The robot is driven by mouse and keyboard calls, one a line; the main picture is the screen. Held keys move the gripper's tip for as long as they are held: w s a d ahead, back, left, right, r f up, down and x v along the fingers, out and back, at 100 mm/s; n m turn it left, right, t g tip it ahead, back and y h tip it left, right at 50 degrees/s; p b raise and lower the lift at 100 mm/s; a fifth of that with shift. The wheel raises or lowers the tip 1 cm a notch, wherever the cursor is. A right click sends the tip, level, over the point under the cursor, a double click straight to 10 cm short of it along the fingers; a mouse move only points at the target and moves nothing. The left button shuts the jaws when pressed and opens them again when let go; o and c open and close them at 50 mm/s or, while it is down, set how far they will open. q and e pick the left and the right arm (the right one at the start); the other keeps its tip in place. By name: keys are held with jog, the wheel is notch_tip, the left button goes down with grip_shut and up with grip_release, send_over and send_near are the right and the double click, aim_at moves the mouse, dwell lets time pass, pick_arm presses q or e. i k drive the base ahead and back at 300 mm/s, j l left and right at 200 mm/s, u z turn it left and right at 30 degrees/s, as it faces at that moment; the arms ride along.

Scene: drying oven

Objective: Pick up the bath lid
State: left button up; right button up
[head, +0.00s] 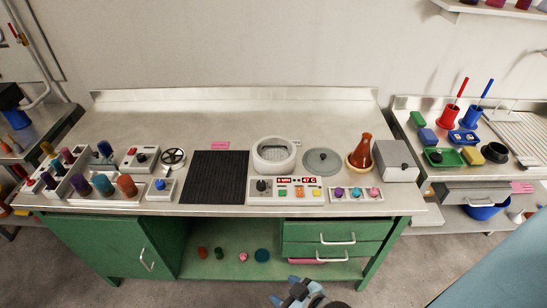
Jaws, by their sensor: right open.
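The bath lid (322,161) is a flat grey disc with a small dark knob on top. It lies on the steel bench, just right of the round white bath (261,163), apart from it. The bath is uncovered, and a grey inside shows. My right gripper (285,290) is low at the bottom edge of the head view, in front of the bench and well short of the lid. It is open, with nothing seen between its fingers. My left gripper is not in view.
A control panel (258,197) with lit displays stands in front of the bath. An orange-brown flask (362,152) and a grey box (397,160) stand right of the lid. A row of coloured knobs (356,192) lies in front. A black mat (215,178) lies left; the bench's back is clear.

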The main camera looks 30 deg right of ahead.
aim_at(320, 160)
jog(key=z, duration=1.35)
jog(key=u, duration=0.5)
jog(key=l+u, duration=0.1)
jog(key=u, duration=0.35)
jog(key=l+u, duration=0.1)
jog(key=u, duration=0.4)
jog(key=l+u, duration=0.1)
jog(key=u, duration=0.4)
jog(key=k+l, duration=0.1)
jog(key=l, duration=0.45)
jog(key=k+l, duration=0.1)
jog(key=l, duration=0.4)
